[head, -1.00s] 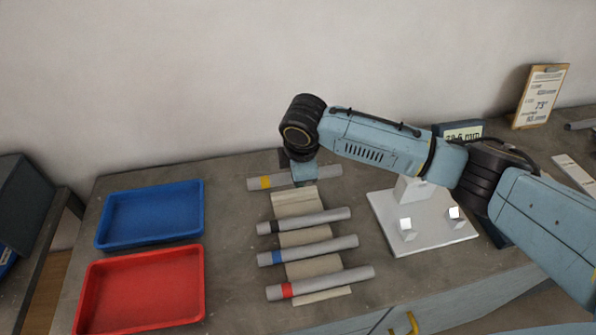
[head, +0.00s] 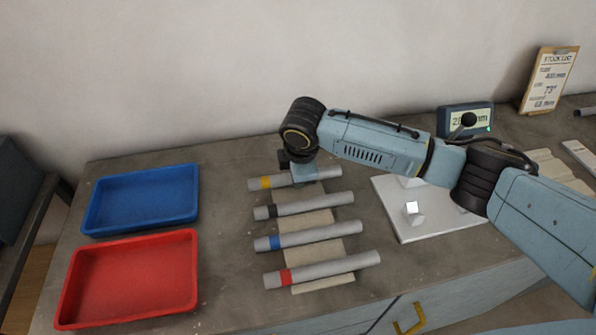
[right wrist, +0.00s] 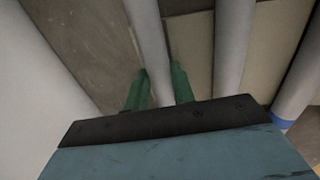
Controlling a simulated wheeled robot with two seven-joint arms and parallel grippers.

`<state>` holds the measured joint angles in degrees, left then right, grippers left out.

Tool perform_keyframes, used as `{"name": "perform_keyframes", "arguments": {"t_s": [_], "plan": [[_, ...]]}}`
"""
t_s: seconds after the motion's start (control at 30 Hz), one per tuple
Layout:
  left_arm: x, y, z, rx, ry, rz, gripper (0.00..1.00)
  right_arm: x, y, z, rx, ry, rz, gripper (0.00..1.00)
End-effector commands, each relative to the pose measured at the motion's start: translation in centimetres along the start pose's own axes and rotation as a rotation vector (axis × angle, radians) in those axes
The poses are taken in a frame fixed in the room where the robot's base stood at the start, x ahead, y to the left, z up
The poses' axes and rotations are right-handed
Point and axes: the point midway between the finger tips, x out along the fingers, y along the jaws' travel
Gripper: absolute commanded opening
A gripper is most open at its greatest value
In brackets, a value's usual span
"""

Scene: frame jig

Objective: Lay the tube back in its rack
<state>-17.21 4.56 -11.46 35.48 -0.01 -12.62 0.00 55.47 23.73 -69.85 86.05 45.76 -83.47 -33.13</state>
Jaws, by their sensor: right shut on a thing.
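A grey tube with a yellow band (head: 265,183) lies crosswise at the far end of the beige rack (head: 318,217). My right gripper (head: 303,172) is shut on this tube from above, right of its band. In the right wrist view the green fingers (right wrist: 160,88) stand on either side of the grey tube (right wrist: 148,35). Whether the tube touches the rack is hidden. My left gripper is out of view.
A blue tray (head: 142,218) and a red tray (head: 130,300) stand at the left. A white plate with blocks (head: 440,228) lies right of the rack, under my right arm. A small display (head: 450,121) and a clipboard (head: 548,80) stand at the back right.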

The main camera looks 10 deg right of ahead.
Motion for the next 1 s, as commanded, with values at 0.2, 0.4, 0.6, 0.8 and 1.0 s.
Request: {"name": "perform_keyframes", "arguments": {"t_s": [0.2, 0.4, 0.6, 0.8, 1.0], "plan": [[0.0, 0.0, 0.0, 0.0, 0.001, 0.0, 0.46, 0.3, -0.3, 0.0, -0.001, -0.001, -0.007, 0.0], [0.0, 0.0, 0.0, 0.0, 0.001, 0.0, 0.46, 0.4, -0.5, 0.0, -0.002, -0.003, -0.011, 0.5], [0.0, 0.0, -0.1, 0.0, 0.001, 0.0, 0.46, 0.6, -0.7, 0.0, -0.004, -0.003, -0.018, 0.5], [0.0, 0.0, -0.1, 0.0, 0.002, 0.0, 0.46, 0.5, -0.8, 0.0, -0.004, -0.004, -0.019, 0.5], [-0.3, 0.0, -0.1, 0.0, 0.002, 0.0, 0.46, -1.8, -0.5, -0.1, -0.003, -0.002, -0.012, 0.5]]}}
